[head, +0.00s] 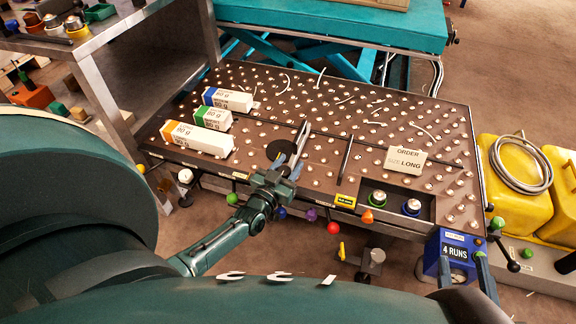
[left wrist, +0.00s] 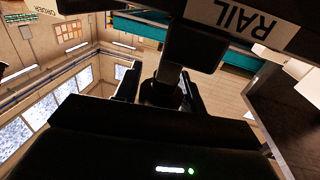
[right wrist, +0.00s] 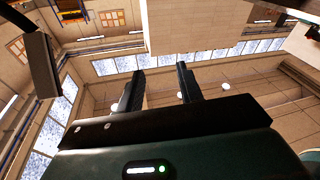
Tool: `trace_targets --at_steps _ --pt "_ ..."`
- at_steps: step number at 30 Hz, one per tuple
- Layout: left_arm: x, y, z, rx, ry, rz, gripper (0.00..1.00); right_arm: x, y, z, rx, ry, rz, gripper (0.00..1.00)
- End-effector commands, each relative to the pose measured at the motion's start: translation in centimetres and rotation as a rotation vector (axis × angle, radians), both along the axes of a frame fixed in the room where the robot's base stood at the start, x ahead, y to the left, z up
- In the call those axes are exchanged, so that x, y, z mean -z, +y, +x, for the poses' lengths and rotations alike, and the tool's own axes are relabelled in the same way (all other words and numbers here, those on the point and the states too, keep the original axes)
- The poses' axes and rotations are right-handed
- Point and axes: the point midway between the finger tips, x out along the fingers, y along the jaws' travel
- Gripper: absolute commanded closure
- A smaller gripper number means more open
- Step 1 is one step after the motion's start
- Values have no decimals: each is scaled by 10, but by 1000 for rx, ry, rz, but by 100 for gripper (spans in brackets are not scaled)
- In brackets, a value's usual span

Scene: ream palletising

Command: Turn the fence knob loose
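My left gripper (head: 280,172) is at the front edge of the dark table, in front of a black disc (head: 280,152) and an upright fence plate (head: 301,141). In the left wrist view a dark round knob or stem (left wrist: 161,88) stands between the two spread fingers (left wrist: 160,80), under a black block (left wrist: 195,45). I cannot tell whether the fingers touch it. In the head view the gripper hides this knob. My right gripper (head: 463,264) is by the blue "4 RUNS" box (head: 455,247); its fingers (right wrist: 158,85) are spread and empty.
The ball-studded table (head: 400,125) carries several white reams (head: 198,138) at left and an ORDER card (head: 406,160). Coloured balls, including a red one (head: 333,228), hang along its front edge. A RAIL label (left wrist: 240,15) shows close by. Yellow containers (head: 520,185) stand at right.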

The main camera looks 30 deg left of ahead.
Motion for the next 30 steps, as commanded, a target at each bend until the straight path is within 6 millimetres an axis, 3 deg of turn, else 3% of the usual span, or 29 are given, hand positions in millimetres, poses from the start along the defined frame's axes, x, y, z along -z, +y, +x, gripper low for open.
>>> trace_targets --at_steps 6,16,20,30 --pt "1 0 -1 1 3 0 43 0 0 0 0 0 1 64" --pt "1 -1 -9 2 6 0 43 -5 0 0 0 -4 -3 64" --pt "0 -2 -31 2 8 0 43 -12 0 0 1 -14 -18 64" --pt "0 -6 -104 1 7 0 43 -2 -11 3 55 150 -38 64"
